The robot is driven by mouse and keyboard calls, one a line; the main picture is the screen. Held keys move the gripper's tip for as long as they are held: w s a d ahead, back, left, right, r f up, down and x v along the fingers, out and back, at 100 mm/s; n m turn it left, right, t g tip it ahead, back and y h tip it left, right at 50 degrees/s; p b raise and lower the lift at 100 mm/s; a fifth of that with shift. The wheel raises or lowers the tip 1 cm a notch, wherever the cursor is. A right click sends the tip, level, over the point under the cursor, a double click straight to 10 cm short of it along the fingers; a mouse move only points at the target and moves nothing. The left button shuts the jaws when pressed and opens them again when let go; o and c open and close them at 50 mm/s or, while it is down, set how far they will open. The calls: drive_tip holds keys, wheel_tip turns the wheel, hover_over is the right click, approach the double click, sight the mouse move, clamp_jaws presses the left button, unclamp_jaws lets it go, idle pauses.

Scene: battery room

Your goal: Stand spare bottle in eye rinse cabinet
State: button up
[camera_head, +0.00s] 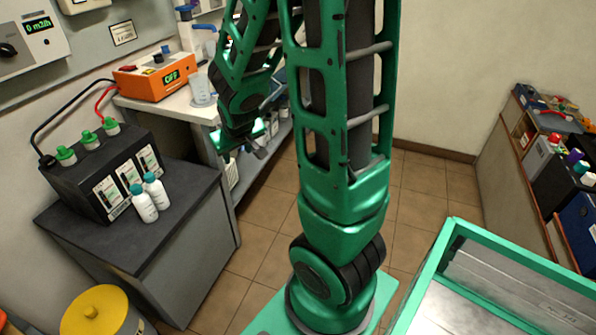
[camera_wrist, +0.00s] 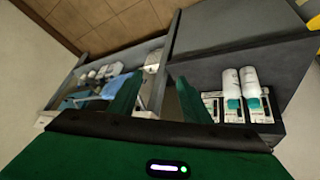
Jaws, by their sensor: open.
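Two white bottles with teal caps stand side by side on the dark bench top, a left bottle (camera_head: 143,203) and a right bottle (camera_head: 156,191). I cannot tell which is the spare. In the wrist view both bottles (camera_wrist: 241,83) appear upside down, to the right of the fingers. My gripper (camera_head: 240,146) is open and empty, raised to the right of the bottles and apart from them. Its two green fingers also show in the wrist view (camera_wrist: 157,98). I cannot make out the eye rinse cabinet in either view.
A black battery (camera_head: 103,172) with green terminals stands behind the bottles on the dark bench (camera_head: 185,185). An orange charger (camera_head: 155,75) and a clear beaker (camera_head: 201,88) sit on a white worktop beyond. A yellow drum (camera_head: 95,312) stands in front. Tiled floor (camera_head: 415,185) is free.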

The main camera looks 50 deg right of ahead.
drive_tip(key=s+r+m+g, duration=0.1)
drive_tip(key=s+r, duration=0.3)
drive_tip(key=s, duration=0.7)
drive_tip(key=shift+s+d+r+m+g+y, duration=0.2)
drive_tip(key=shift+s+d+m+g+y, duration=0.15)
drive_tip(key=shift+g, duration=0.55)
drive_tip(key=s+a+r+g, duration=0.1)
drive_tip(key=s, duration=0.3)
drive_tip(key=s+a+r+m+g+y, duration=0.1)
drive_tip(key=s+r, duration=0.1)
drive_tip(key=s, duration=0.2)
drive_tip(key=s+a+r+y, duration=0.1)
drive_tip(key=s, duration=0.4)
drive_tip(key=shift+s+a+r+m+g+y, duration=0.15)
drive_tip(key=shift+a+m+g+y, duration=0.1)
drive_tip(key=shift+a+m+g, duration=0.15)
drive_tip(key=shift+c, duration=0.2)
drive_tip(key=shift+s+r, duration=0.1)
drive_tip(key=shift+s, duration=0.3)
drive_tip(key=shift+c, duration=1.4)
drive_tip(key=shift+a, duration=0.1)
